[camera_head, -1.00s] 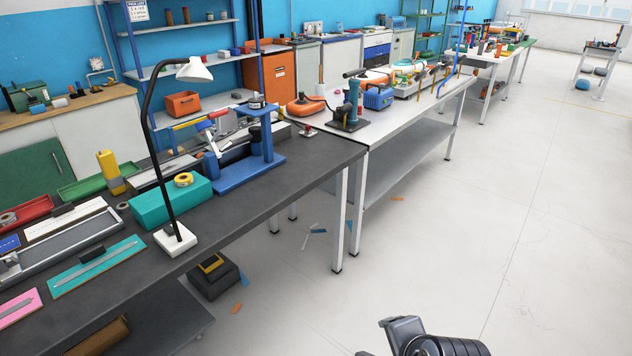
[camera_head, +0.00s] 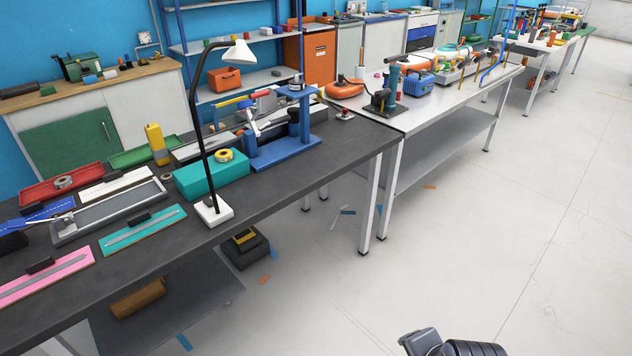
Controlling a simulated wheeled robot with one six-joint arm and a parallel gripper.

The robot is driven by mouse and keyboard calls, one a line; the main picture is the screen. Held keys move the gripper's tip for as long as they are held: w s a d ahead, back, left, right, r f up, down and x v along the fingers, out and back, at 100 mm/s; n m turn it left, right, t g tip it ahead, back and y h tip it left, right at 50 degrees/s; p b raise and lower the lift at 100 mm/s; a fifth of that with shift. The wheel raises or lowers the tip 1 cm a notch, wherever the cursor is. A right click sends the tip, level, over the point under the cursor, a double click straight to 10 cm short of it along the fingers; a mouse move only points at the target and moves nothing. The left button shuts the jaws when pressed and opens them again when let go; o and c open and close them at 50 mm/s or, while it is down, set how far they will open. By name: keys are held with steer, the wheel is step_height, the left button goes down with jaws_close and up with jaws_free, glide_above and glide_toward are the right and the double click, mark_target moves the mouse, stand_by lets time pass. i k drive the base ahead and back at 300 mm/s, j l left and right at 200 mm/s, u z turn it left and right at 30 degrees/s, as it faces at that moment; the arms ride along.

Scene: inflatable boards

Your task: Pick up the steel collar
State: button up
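A grey metal-looking ring (camera_head: 64,182), which may be the steel collar, lies in the red tray (camera_head: 40,192) at the left of the dark workbench (camera_head: 262,198). A smaller dark ring (camera_head: 166,177) lies on the bench left of the teal box (camera_head: 190,182); its material is too small to tell. A yellow-and-grey ring (camera_head: 224,155) lies on the teal box. Only a dark part of my arm shows at the bottom edge, right of centre, over the floor and well away from the bench. My gripper's fingers are not visible.
A black lamp (camera_head: 200,140) with a white base stands near the bench's front edge. A blue press frame (camera_head: 285,155) stands right of the teal box. Teal and pink boards lie at the front left. The floor (camera_head: 480,260) at the right is open.

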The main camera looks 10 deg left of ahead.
mark_target(167, 176)
steer(key=u, duration=1.4)
steer(key=i+j+z, duration=0.15)
steer(key=i, duration=0.3)
steer(key=i+j+z, duration=0.1)
steer(key=i, duration=0.4)
steer(key=i+j+z, duration=0.15)
steer(key=i+j, duration=0.15)
steer(key=i, duration=0.15)
steer(key=i+j+z, duration=0.15)
steer(key=i, duration=0.25)
steer(key=i+j, duration=0.05)
steer(key=j, duration=0.05)
